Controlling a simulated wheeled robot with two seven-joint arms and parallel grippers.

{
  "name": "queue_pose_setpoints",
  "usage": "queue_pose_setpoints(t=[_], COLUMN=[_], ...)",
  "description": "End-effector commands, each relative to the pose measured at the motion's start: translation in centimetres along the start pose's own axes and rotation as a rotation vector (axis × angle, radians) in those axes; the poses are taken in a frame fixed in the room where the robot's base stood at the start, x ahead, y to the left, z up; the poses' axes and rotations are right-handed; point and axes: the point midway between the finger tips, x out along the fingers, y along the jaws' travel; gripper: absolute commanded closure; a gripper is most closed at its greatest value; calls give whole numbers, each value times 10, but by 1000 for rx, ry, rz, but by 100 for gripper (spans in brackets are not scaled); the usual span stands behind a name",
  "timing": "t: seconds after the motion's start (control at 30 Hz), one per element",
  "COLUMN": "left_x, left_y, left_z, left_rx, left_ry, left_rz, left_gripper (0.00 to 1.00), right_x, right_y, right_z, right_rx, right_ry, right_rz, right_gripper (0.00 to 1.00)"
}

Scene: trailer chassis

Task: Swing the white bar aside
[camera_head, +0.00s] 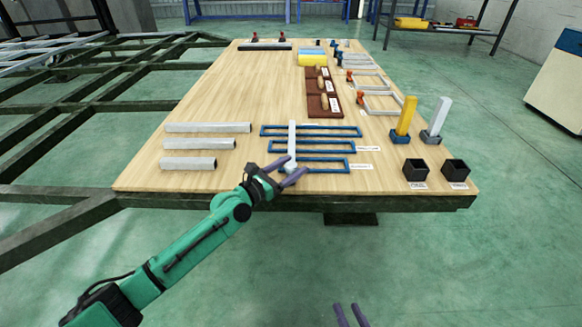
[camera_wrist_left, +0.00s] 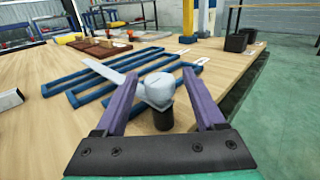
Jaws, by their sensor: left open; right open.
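The white bar (camera_head: 292,137) lies across the blue rectangular frames (camera_head: 312,146) on the wooden table. In the left wrist view the bar (camera_wrist_left: 112,70) runs away to the left from a rounded white end (camera_wrist_left: 159,88) above a dark round post (camera_wrist_left: 163,114). My left gripper (camera_head: 297,165) is at the bar's near end by the table's front edge. In the left wrist view its open purple fingers (camera_wrist_left: 160,74) stand on either side of the rounded end, with visible gaps. My right gripper (camera_head: 346,307) shows only its open, empty fingertips at the bottom, over the floor.
Several white bars (camera_head: 207,128) lie left of the blue frames. Two black boxes (camera_head: 415,170), a yellow post (camera_head: 406,117) and a grey-white post (camera_head: 437,120) stand at the right. A brown tray (camera_head: 315,96) lies behind. The table's middle left is clear.

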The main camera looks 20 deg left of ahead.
Motion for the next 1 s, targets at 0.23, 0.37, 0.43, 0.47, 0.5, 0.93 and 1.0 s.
queue_pose_setpoints(t=[0.23, 0.37, 0.43, 0.47, 0.5, 0.93, 1.0], left_x=[0, -1, -1, -1, -1, -1, -1], left_y=[0, 0, 0, 0, 0, 0, 0], left_z=[0, 0, 0, 0, 0, 0, 0], left_rx=[0, 0, 0, 0, 0, 0, 0], left_ry=[0, 0, 0, 0, 0, 0, 0], left_rz=[0, 0, 0, 0, 0, 0, 0], left_gripper=[97, 100, 100, 100, 100, 100, 100], right_x=[0, 0, 0, 0, 0, 0, 0], right_y=[0, 0, 0, 0, 0, 0, 0], right_z=[0, 0, 0, 0, 0, 0, 0], right_rx=[0, 0, 0, 0, 0, 0, 0], right_ry=[1, 1, 1, 1, 1, 0, 0], right_rz=[0, -1, -1, -1, -1, 0, 0], right_gripper=[50, 50, 50, 50, 50, 50, 50])
